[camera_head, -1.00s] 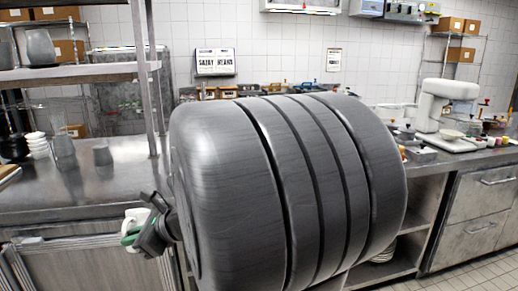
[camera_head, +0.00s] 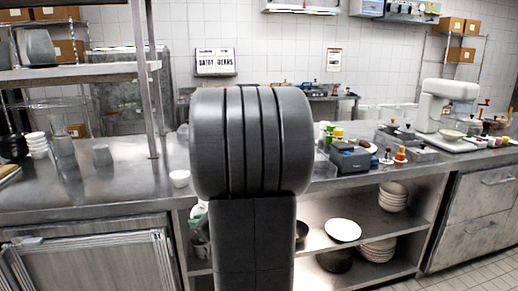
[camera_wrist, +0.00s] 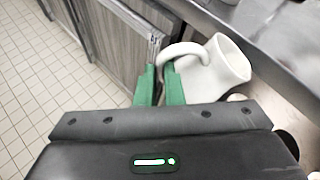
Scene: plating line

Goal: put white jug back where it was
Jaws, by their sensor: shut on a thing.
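The white jug (camera_wrist: 218,72) is in the wrist view, right of the green fingers. My gripper (camera_wrist: 160,82) is shut on the jug's looped handle. The jug is tilted, with its open mouth facing right and up, and hangs beside the edge of the steel counter (camera_wrist: 285,32). I cannot tell whether the pale patch at the arm's left edge is the jug.
A white bowl (camera_head: 180,178) stands on the counter left of my arm. Open shelves below hold a white plate (camera_head: 343,230) and stacked bowls (camera_head: 393,195). A dark box (camera_head: 350,158) and small bottles crowd the counter on the right. A glass carafe (camera_head: 62,152) stands at the left.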

